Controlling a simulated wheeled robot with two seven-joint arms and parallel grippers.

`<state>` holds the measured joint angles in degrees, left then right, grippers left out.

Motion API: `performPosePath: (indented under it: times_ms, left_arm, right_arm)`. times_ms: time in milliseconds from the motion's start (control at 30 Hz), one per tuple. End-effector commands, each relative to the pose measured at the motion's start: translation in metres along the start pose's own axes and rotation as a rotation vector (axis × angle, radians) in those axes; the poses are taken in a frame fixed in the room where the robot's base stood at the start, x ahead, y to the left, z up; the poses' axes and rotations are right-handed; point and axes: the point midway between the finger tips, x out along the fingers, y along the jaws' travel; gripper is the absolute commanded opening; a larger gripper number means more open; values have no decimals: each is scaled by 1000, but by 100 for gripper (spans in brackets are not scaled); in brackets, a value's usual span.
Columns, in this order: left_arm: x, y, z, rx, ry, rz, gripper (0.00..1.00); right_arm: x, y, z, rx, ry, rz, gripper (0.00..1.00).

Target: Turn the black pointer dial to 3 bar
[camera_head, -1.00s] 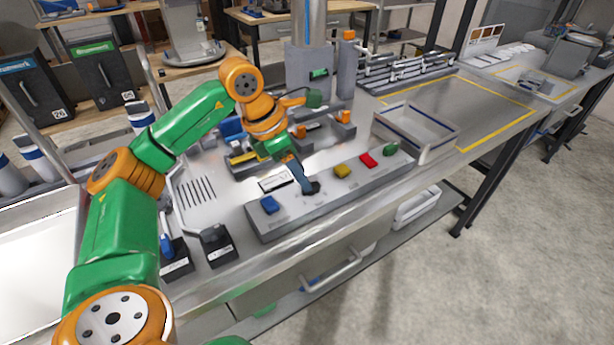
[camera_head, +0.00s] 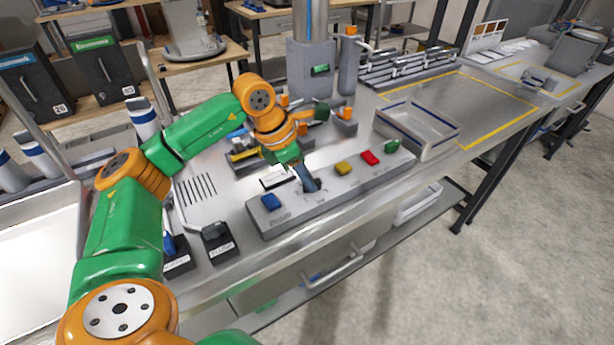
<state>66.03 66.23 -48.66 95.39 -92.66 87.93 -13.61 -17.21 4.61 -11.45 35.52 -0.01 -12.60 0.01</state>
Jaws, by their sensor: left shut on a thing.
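The black pointer dial (camera_head: 315,186) sits on the grey dial block (camera_head: 350,187), between a blue knob (camera_head: 270,202) and a yellow knob (camera_head: 343,168). My left gripper (camera_head: 309,185) points down at the dial and is shut on it, covering most of it. The pointer's direction and the scale marks are too small and hidden to read. My right gripper is not in view.
A red knob (camera_head: 369,158) and a green knob (camera_head: 391,146) are farther right on the block. An open grey tray (camera_head: 440,146) stands beyond them. Two small black holders (camera_head: 217,243) stand left of the block. The yellow-marked bench area (camera_head: 450,100) is mostly clear.

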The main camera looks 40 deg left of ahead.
Motion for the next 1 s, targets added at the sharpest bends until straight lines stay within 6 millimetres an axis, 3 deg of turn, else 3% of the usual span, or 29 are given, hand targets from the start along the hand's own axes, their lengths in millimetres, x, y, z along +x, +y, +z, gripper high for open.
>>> performPosePath:
  times_ms: [1000]
  left_arm:
    - [0,6,3,676,-1,-283,0]
  right_arm:
    - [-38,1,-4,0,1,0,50]
